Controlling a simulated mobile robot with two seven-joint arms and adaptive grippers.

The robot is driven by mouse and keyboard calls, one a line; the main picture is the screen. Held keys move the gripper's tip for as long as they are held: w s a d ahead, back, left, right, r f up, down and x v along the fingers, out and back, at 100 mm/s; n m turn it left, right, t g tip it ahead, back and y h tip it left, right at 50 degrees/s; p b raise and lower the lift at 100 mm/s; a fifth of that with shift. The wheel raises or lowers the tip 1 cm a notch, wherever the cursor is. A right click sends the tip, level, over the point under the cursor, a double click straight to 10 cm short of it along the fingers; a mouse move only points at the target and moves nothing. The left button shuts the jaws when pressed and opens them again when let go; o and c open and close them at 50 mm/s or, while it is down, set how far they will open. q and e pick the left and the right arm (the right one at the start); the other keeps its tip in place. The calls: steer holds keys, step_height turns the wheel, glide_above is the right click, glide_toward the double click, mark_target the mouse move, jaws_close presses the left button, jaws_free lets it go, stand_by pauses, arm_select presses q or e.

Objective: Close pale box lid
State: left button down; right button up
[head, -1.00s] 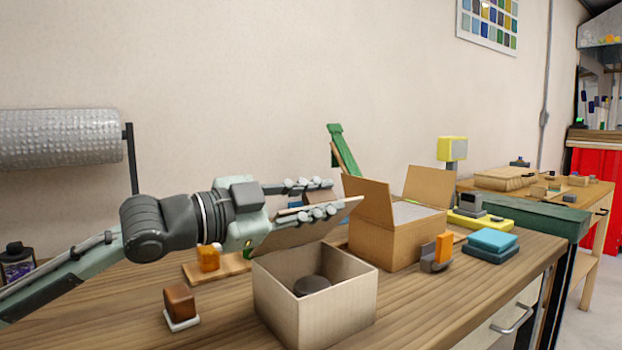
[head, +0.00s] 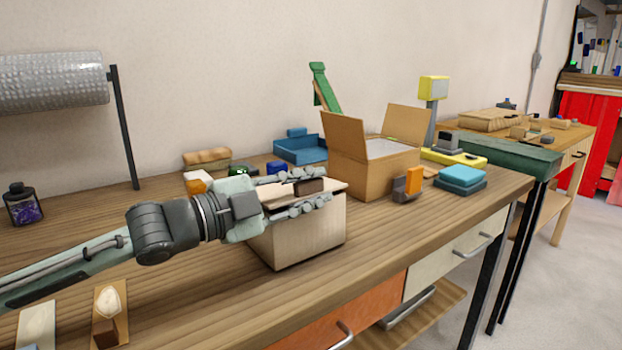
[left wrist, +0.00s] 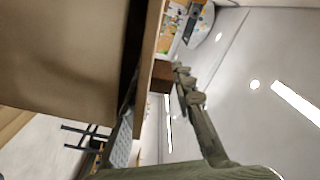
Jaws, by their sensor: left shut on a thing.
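The pale box (head: 308,240) stands near the front edge of the workbench. Its lid (head: 338,188) now lies across the top, roughly level. The gripper hides much of the lid, so I cannot tell whether it is fully flush. My left gripper (head: 321,187) reaches in from the left over the box top. It is shut on the lid at a dark brown block (head: 308,186) between its fingers. In the left wrist view a finger (left wrist: 203,125) and the brown block (left wrist: 162,76) show. My right gripper is not in view.
An open cardboard box (head: 372,170) stands behind and to the right. An orange block in a grey holder (head: 405,185) and a blue stack (head: 461,179) are right of it. A blue tray (head: 300,150) lies behind. The front bench top (head: 215,300) is largely clear.

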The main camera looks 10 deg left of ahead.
arm_select(q)
steer(key=shift+f, duration=0.2)
steer(key=c, duration=1.4)
jaws_free()
steer(key=shift+a+r, duration=0.1)
steer(key=v, duration=0.6)
steer(key=shift+s+a, duration=0.45)
steer(key=shift+s, duration=0.1)
